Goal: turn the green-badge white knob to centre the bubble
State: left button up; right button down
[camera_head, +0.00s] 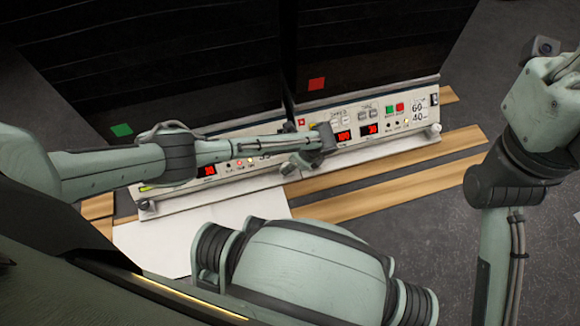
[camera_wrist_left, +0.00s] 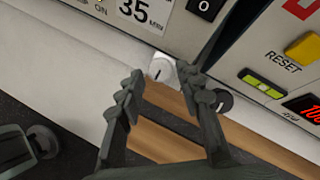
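The white knob (camera_wrist_left: 161,69) with a dark line on its face sits at the lower right end of the left machine's panel. It shows in the left wrist view, between and just beyond the fingertips. My left gripper (camera_wrist_left: 160,80) is open around its sides, with a gap visible at the left; contact on the right is unclear. In the head view my left gripper (camera_head: 300,164) is at the seam between the two panels and hides this knob. A green badge (camera_head: 122,130) marks the left machine. A yellow-green level vial (camera_head: 153,187) is at that panel's left end; its bubble is too small to read.
The right machine has a red badge (camera_head: 317,84), a yellow RESET button (camera_wrist_left: 303,48), its own level vial (camera_wrist_left: 262,84) and a dark knob (camera_wrist_left: 222,101) close to my right finger. Wooden boards (camera_head: 380,190) lie in front. My right arm is at the right edge.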

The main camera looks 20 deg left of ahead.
pick_arm(q)
jog(key=shift+x, duration=0.9)
jog(key=shift+c, duration=0.6)
grip_shut()
